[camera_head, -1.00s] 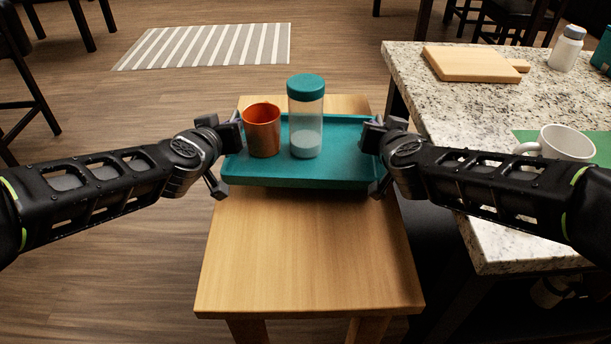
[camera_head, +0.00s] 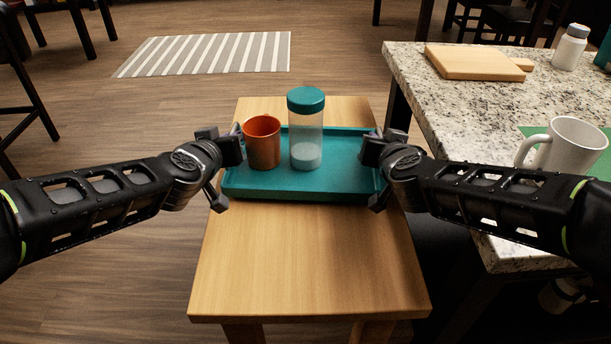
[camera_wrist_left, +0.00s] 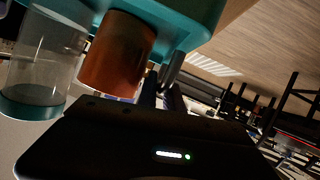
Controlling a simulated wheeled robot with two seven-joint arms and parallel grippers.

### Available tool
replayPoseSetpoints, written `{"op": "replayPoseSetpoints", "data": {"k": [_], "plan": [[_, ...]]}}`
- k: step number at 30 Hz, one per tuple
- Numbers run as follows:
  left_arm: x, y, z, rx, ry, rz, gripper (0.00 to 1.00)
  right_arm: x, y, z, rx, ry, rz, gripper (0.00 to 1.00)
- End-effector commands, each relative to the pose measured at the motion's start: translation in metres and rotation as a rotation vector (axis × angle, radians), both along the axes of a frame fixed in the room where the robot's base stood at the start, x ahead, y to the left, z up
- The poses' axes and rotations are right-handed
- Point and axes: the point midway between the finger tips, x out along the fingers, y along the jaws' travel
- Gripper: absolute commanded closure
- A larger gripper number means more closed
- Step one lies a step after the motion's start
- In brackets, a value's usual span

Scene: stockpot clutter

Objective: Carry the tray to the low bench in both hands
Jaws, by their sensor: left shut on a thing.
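The teal tray (camera_head: 340,188) is over the middle of the low wooden bench (camera_head: 310,265), level and very close to its top; I cannot tell whether it touches. An orange cup (camera_head: 262,146) and a clear jar with a teal lid (camera_head: 306,135) stand upright on the tray's left half. My left gripper (camera_head: 228,165) is shut on the tray's left edge, and the left wrist view shows the tray (camera_wrist_left: 190,18) close to it. My right gripper (camera_head: 377,170) is at the tray's right edge; its fingertips are partly hidden, so its grip is unclear.
A granite counter (camera_head: 450,115) stands to the right, close to my right arm. It bears a white mug (camera_head: 568,148), a cutting board (camera_head: 470,62) and a white bottle (camera_head: 569,48). The bench top in front of the tray is clear. A striped rug (camera_head: 205,55) lies behind.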

Motion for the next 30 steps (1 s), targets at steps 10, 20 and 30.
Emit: {"op": "replayPoseSetpoints", "data": {"k": [10, 20, 30], "plan": [[0.000, 0.000, -0.011, 0.000, 0.000, 0.001, 0.74, 0.000, 0.000, -0.011, 0.000, 0.000, -0.001, 0.74], [0.000, 0.000, -0.010, 0.000, 0.000, 0.000, 0.68, 0.000, 0.000, -0.011, 0.000, 0.000, 0.000, 0.68], [-0.029, 0.005, 0.003, -0.003, -0.004, 0.001, 0.68, 0.000, 0.000, -0.011, 0.000, 0.000, 0.000, 0.68]]}}
